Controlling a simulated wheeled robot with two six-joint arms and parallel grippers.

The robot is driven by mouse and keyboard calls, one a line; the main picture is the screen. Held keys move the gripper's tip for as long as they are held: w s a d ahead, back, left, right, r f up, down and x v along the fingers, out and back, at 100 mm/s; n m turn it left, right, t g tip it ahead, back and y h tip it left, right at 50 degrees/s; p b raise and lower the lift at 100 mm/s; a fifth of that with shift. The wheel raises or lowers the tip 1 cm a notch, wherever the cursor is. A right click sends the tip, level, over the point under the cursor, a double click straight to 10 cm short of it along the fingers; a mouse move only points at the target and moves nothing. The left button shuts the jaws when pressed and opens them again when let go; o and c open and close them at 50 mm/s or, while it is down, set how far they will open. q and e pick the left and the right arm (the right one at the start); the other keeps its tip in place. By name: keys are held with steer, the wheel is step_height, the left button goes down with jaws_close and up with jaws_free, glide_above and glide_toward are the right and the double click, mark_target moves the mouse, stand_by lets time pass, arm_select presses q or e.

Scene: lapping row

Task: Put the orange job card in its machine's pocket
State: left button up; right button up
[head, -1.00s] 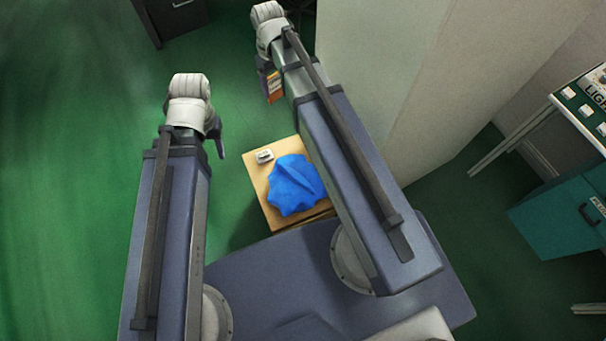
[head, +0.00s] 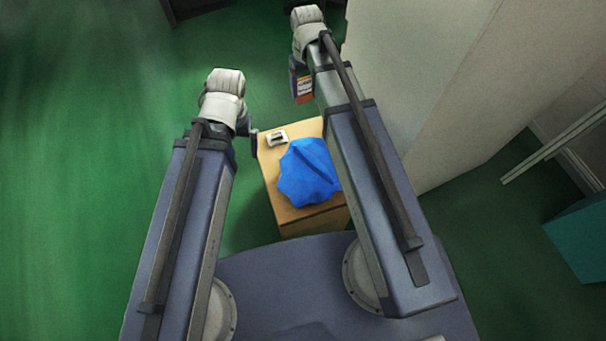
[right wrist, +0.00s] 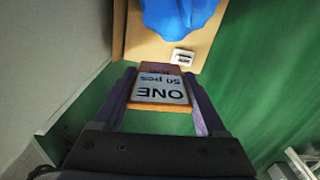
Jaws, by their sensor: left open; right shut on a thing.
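The orange job card (head: 304,88) hangs at the end of my right arm in the head view. In the right wrist view the card (right wrist: 162,88) sits between the two fingers of my right gripper (right wrist: 160,95), which is shut on it. Its white label reads "ONE" and "50 pcs", upside down. My left gripper (head: 252,142) is open and empty, by the left edge of the wooden box; its fingers are mostly hidden by the wrist. I see no machine pocket in these views.
A wooden box (head: 272,172) stands in front of my base, with a blue cloth (head: 306,172) and a small white-labelled item (head: 277,137) on top. A pale wall or panel (head: 420,80) rises close to my right arm. Green floor (head: 80,150) is open at left.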

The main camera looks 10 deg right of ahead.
steer(key=m+b, duration=0.1)
steer(key=b, duration=1.3)
glide_above(303, 134)
steer(key=s+a, duration=0.1)
steer(key=s, duration=0.3)
step_height(303, 134, down, 16)
step_height(303, 134, down, 10)
steer(key=b, duration=1)
steer(key=shift+f, duration=0.1)
steer(key=o, duration=1.3)
steer(key=shift+c, duration=0.2)
